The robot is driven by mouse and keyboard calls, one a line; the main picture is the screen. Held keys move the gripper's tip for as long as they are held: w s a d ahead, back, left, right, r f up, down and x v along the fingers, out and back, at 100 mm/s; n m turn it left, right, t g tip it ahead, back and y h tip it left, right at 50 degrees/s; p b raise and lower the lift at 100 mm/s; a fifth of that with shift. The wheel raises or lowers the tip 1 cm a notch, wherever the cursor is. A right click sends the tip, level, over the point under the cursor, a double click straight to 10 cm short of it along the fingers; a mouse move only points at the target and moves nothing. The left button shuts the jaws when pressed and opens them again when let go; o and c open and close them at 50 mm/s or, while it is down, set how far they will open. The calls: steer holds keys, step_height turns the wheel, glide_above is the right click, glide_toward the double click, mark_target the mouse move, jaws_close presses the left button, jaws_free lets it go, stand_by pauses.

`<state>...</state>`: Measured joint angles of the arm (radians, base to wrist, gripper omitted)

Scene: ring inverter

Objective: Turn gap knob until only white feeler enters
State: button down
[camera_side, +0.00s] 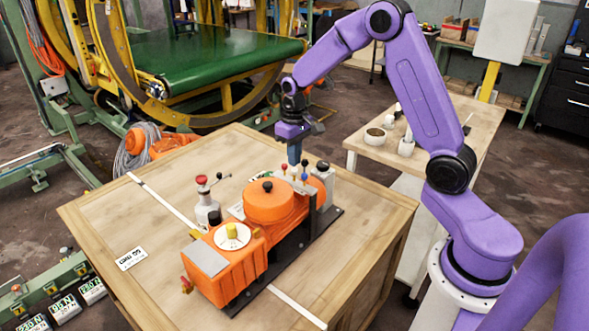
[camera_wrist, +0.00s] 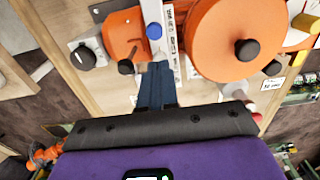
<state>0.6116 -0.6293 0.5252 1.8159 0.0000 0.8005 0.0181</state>
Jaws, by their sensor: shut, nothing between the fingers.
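My gripper (camera_side: 294,160) points down above the far end of the orange machine, its blue fingers closed together with nothing between them. In the wrist view the closed fingertips (camera_wrist: 156,68) are close to a blue-topped peg (camera_wrist: 154,31); contact cannot be told. Small colour-topped pegs (camera_side: 304,177) stand under the gripper, likely the feelers; a white one is not clear. A yellow knob (camera_side: 232,230) sits on a white dial on the machine's near part. A black knob (camera_wrist: 88,56) sits on a white plate. Which is the gap knob is unclear.
The orange machine has a round drum (camera_side: 268,203) with a black knob on top. A red-topped device (camera_side: 206,205) stands left of it. The wooden bench (camera_side: 120,215) is mostly clear on its left. A side table (camera_side: 440,130) holds cups.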

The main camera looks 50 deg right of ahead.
mark_target(295, 170)
steer(key=shift+f, duration=2)
stand_by(4.1)
steer(key=shift+r, duration=3.55)
